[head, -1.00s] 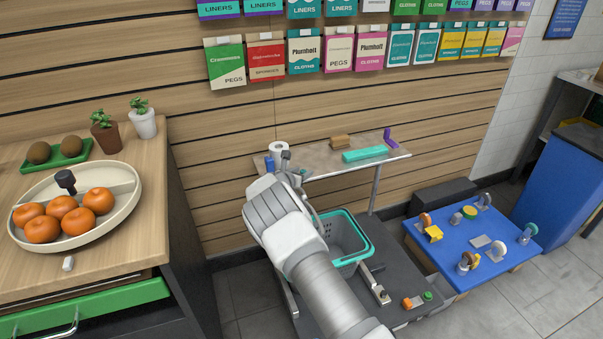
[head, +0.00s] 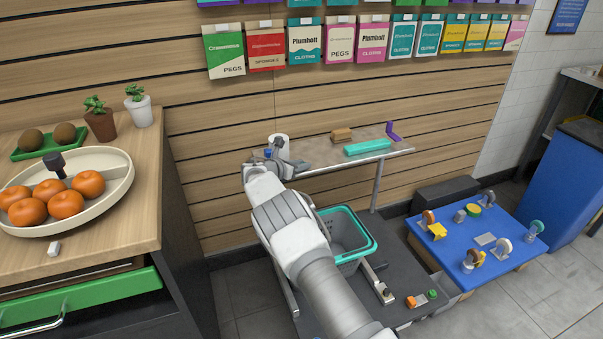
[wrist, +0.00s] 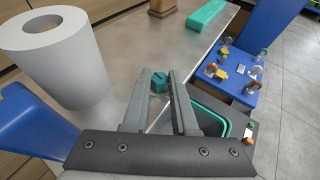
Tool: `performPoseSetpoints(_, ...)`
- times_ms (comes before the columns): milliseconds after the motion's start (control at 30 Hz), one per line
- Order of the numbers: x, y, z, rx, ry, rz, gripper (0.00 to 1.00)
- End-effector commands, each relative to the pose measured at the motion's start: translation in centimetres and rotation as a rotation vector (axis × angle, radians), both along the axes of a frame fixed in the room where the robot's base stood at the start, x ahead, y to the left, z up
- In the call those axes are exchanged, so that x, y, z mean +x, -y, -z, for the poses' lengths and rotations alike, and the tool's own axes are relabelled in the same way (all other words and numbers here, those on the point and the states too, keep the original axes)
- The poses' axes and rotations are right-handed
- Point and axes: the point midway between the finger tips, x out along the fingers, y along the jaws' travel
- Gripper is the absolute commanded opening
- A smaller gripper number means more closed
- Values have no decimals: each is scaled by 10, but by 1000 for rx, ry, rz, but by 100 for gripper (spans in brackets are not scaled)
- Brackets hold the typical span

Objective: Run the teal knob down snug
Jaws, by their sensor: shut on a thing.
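A small teal knob (wrist: 159,82) shows in the wrist view between the fingertips of my gripper (wrist: 159,85), at the edge of the grey shelf (wrist: 121,46). My gripper is shut on it, one finger on each side. The knob's lower part and whatever it sits on are hard to make out. In the head view my gripper (head: 276,152) is at the left end of the shelf (head: 313,152), and the knob cannot be made out there.
A white paper roll (wrist: 56,54) and a blue object (wrist: 27,126) stand close left of my gripper. A teal block (head: 367,147) and a brown block (head: 341,134) lie farther along the shelf. Below are a teal-rimmed basket (head: 371,247) and a blue table (head: 507,220) with fixtures.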

Motion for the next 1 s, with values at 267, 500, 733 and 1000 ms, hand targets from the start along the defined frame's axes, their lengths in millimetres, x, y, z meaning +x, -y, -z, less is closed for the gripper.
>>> performPoseSetpoints(267,2,-1,-3,7,1,53,0)
performPoseSetpoints(500,1,-1,-5,7,-1,57,0)
performPoseSetpoints(733,1,-1,-4,7,-2,58,50)
performPoseSetpoints(1000,0,-1,-2,6,-5,59,56)
